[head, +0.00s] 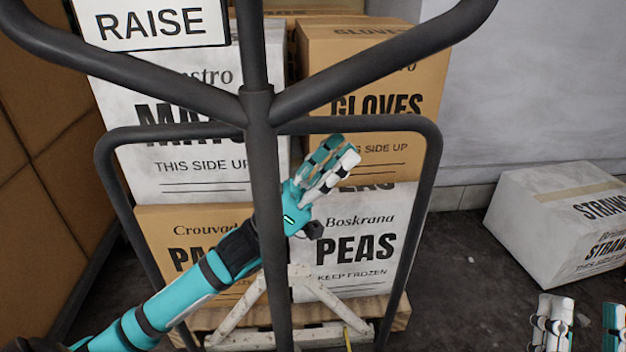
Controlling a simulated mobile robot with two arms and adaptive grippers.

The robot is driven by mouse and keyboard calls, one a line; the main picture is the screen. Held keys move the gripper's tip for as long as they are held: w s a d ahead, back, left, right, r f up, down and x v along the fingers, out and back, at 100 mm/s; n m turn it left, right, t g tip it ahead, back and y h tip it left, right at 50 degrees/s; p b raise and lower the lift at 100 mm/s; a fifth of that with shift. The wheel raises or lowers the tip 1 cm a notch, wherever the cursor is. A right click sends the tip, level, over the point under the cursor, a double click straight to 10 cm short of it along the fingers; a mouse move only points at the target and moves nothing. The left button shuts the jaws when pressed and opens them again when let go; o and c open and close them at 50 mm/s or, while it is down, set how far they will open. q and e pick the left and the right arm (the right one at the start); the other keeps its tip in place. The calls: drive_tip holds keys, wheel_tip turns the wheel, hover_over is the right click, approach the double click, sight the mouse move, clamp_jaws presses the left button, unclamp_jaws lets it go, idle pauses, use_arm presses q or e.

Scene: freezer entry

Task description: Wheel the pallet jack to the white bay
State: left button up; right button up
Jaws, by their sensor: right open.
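The pallet jack's dark grey handle (262,150) stands close in front of me, with two arms spreading up and outward from its post. A looped dark frame (428,180) stands behind it. A worn white base bracket (290,312) shows low down. Behind are a wooden pallet (397,312) and stacked boxes. My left gripper (340,158) is just right of the post, in front of the boxes; its forearm passes behind the post. Its finger opening is unclear. My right gripper (588,318) is open and empty at the lower right. No white bay is identifiable.
A white box (540,225) sits on the dark floor at the right, by the grey wall (530,80). Large brown cartons (45,170) stand close on the left. Some bare floor (455,270) shows between the pallet and the white box. A "RAISE" sign (150,22) is at the top left.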

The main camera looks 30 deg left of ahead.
use_arm(q)
drive_tip(key=v, duration=0.6)
drive_tip(key=shift+a+f+y, duration=0.25)
drive_tip(key=shift+a+y, duration=0.05)
drive_tip(key=shift+s, duration=0.1)
